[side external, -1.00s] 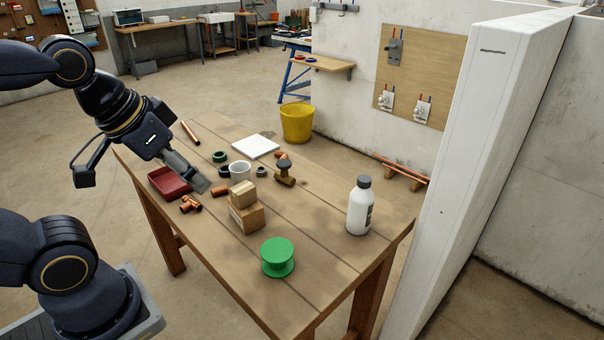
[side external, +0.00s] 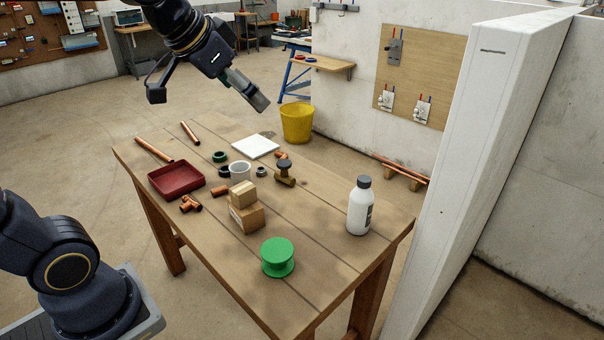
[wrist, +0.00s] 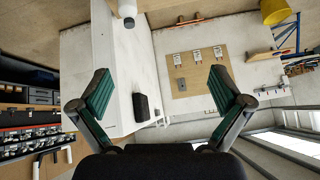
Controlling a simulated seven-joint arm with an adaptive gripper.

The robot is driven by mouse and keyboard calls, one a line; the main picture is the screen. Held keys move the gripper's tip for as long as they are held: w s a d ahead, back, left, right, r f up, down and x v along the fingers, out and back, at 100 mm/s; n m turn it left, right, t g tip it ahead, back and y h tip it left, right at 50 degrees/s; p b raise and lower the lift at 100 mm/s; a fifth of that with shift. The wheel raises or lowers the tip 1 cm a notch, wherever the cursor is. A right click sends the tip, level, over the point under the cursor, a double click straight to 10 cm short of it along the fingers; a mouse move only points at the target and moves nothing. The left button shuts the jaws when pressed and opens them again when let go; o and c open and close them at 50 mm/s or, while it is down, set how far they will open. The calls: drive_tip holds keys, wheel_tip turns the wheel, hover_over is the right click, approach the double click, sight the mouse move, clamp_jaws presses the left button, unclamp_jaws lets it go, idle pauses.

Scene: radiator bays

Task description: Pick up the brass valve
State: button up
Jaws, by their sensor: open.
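The brass valve (side external: 285,174) stands on the wooden table (side external: 310,235), with a brass body and a dark round handle on top. My gripper (side external: 260,101) is raised well above the table's far side, apart from the valve. In the wrist view my gripper (wrist: 159,85) shows two green-padded fingers spread wide with nothing between them. The valve is not visible in the wrist view.
A white tile (side external: 255,146) lies behind. A white wall (side external: 480,170) rises at the right.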

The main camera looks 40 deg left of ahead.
drive_tip(key=w+a+f, duration=0.1)
drive_tip(key=w+a, duration=0.4)
drive_tip(key=w, duration=0.5)
drive_tip(key=n+g, duration=0.2)
hover_over(283, 163)
drive_tip(key=s+d, duration=0.4)
drive_tip(key=s, duration=0.1)
wheel_tip(283, 163, down, 15)
drive_tip(key=shift+n+g, duration=0.5)
drive_tip(key=shift+g, duration=0.2)
drive_tip(key=w+a+f, duration=0.1)
drive_tip(key=f, duration=0.4)
drive_tip(key=w+a+f, duration=0.1)
drive_tip(key=f, duration=0.4)
drive_tip(key=a+f, duration=0.2)
drive_tip(key=f, duration=0.3)
drive_tip(key=shift+w+f, duration=0.2)
drive_tip(key=shift+w, duration=0.2)
drive_tip(key=shift+x, duration=3.15)
drive_tip(key=shift+w+d, duration=0.1)
drive_tip(key=shift+c, duration=0.4)
drive_tip(key=shift+r, duration=0.15)
drive_tip(key=c, duration=1.4)
